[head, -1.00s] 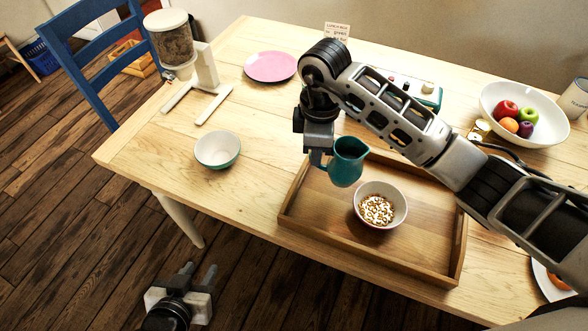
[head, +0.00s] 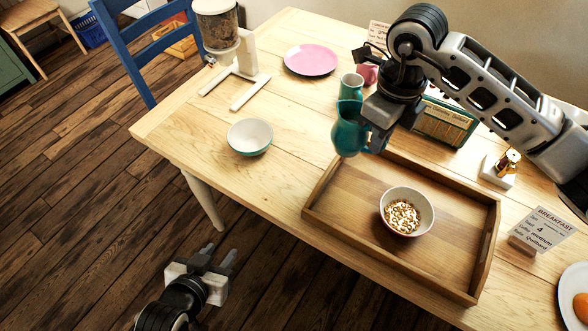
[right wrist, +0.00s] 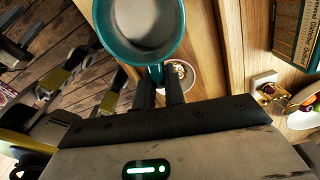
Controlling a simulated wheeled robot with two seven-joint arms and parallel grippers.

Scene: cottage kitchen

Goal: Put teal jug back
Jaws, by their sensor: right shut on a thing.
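The teal jug (head: 349,131) hangs upright in my right gripper (head: 373,127), above the far left edge of the wooden tray (head: 340,223). The gripper is shut on its handle. In the right wrist view the jug (right wrist: 126,52) shows from above with a pale inside, held at the fingertips (right wrist: 166,88). My left gripper (head: 221,261) is open and empty, low over the floor in front of the table.
A bowl of cereal (head: 408,192) stands in the tray. An empty bowl (head: 250,136), a cereal dispenser (head: 218,30) and a pink plate (head: 310,60) stand left. A breakfast card (head: 541,231) is right.

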